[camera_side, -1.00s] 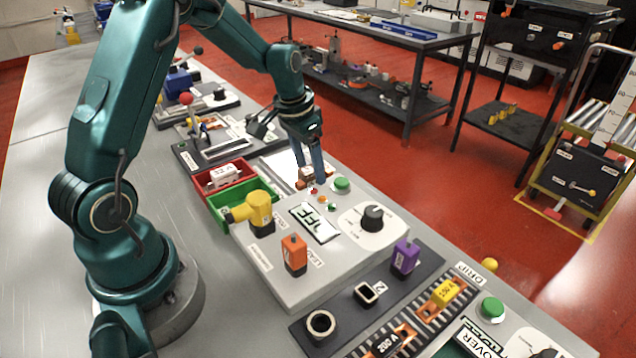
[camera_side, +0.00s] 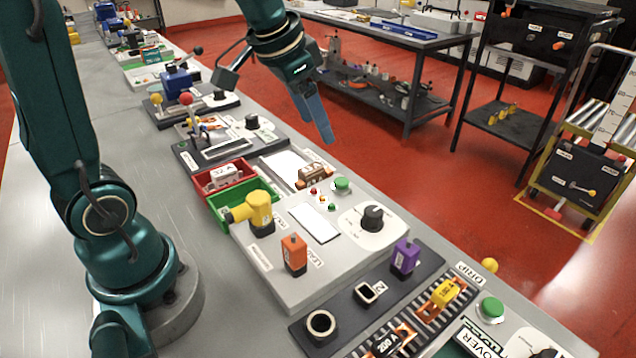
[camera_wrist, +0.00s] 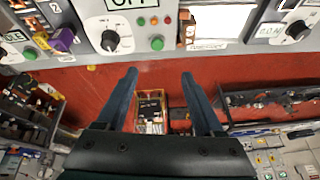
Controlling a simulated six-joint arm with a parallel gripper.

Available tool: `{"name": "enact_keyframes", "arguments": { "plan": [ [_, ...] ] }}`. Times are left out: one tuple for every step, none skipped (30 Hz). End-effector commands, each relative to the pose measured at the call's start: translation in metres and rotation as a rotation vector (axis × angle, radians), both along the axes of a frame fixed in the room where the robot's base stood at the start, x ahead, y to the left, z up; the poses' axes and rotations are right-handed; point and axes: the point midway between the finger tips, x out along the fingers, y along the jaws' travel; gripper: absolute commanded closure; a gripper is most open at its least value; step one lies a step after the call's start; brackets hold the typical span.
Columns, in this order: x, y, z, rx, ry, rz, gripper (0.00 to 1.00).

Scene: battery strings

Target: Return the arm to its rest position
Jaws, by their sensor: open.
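My gripper (camera_side: 313,112) is raised in the air above the far edge of the bench (camera_side: 215,255) in the side view, with its fingers pointing down and to the right. It also shows in the wrist view (camera_wrist: 160,85), where its two blue fingers are spread apart with nothing between them. It touches nothing that I can see. Below it, a brown and white block (camera_side: 315,176) sits at the end of a white panel on the bench.
Near the gripper stand a control box with a black dial (camera_side: 372,217), a green button (camera_side: 341,185), a yellow connector (camera_side: 258,212) and an orange plug (camera_side: 294,252). A red bin (camera_side: 222,178) holds a white block.

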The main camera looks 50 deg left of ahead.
Motion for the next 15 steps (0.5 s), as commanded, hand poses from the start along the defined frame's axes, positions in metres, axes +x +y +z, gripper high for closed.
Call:
{"name": "enact_keyframes", "arguments": {
  "plan": [
    [-0.012, -0.01, 0.01, 0.005, -0.03, -0.015, 0.31],
    [-0.018, -0.015, 0.014, 0.005, -0.042, -0.018, 0.31],
    [-0.028, -0.022, 0.018, 0.004, -0.057, -0.024, 0.31],
    [-0.036, -0.027, 0.021, 0.002, -0.069, -0.025, 0.31],
    [-0.043, -0.031, 0.023, 0.0, -0.081, -0.027, 0.31],
    [-0.054, -0.036, 0.025, -0.004, -0.093, -0.028, 0.31],
    [-0.062, -0.04, 0.026, -0.007, -0.102, -0.028, 0.31],
    [-0.07, -0.043, 0.026, -0.011, -0.111, -0.027, 0.31],
    [-0.08, -0.047, 0.025, -0.017, -0.121, -0.024, 0.31],
    [-0.088, -0.05, 0.024, -0.021, -0.128, -0.021, 0.31],
    [-0.095, -0.052, 0.023, -0.027, -0.134, -0.017, 0.31],
    [-0.104, -0.055, 0.02, -0.035, -0.138, -0.01, 0.31],
    [-0.11, -0.056, 0.017, -0.04, -0.14, -0.003, 0.31],
    [-0.117, -0.057, 0.014, -0.046, -0.141, 0.004, 0.31],
    [-0.124, -0.058, 0.01, -0.052, -0.139, 0.017, 0.31]
  ]
}}
